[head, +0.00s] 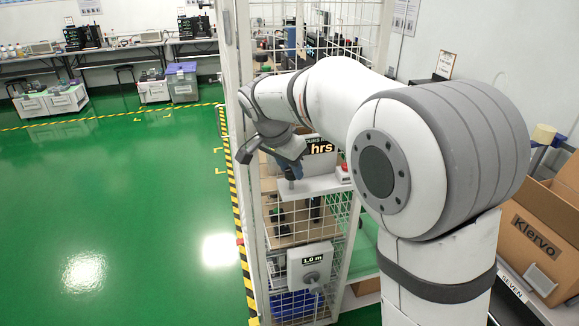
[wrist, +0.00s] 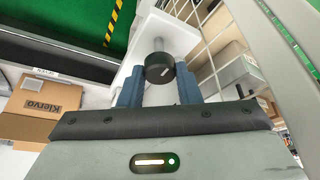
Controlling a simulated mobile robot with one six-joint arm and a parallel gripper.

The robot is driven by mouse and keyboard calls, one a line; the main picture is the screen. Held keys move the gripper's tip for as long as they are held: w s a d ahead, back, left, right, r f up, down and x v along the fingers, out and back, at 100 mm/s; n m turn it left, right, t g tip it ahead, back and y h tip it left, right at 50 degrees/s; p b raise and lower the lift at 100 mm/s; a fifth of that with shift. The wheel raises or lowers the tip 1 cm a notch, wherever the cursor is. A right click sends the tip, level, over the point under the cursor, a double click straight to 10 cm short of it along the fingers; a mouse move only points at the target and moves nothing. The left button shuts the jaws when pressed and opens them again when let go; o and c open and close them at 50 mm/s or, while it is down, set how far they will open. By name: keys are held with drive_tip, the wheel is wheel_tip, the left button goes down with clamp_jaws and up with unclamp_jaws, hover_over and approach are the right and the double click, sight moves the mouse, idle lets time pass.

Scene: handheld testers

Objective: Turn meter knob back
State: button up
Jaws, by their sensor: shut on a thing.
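The meter knob (wrist: 160,68) is a round black knob with a short white mark, on a pale shaft in the wrist view. It sits between the two blue fingers of my gripper (wrist: 159,82), which are shut on it near their tips. The white mark lies toward the knob's lower right side. In the head view my gripper (head: 291,168) points down at a white shelf-like panel (head: 312,185) on the cage front, and its fingers hide most of the knob.
A sign reading "hrs" (head: 319,148) stands behind my gripper, with a red button (head: 343,168) to its right. Below, a grey box marked 1.0 m (head: 310,262) hangs on the white mesh cage (head: 330,215). A cardboard box (head: 545,240) is at right. Green floor at left is clear.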

drive_tip(key=n+t+y+b, duration=0.1)
drive_tip(key=n, duration=0.2)
drive_tip(key=shift+d+n, duration=0.1)
drive_tip(key=shift+n, duration=0.3)
drive_tip(key=n+y, duration=0.2)
drive_tip(key=n, duration=0.2)
drive_tip(key=shift+d+n, duration=0.1)
drive_tip(key=shift+n, duration=0.2)
drive_tip(key=n+y, duration=0.1)
drive_tip(key=n, duration=0.3)
drive_tip(key=shift+d+n+y, duration=0.1)
drive_tip(key=shift+n+y, duration=0.2)
drive_tip(key=shift+y, duration=0.1)
drive_tip(key=n+g+y+b, duration=0.1)
drive_tip(key=n, duration=0.3)
drive_tip(key=shift+n, duration=0.4)
drive_tip(key=shift+g, duration=0.3)
drive_tip(key=o, duration=1)
drive_tip(key=shift+c, duration=0.2)
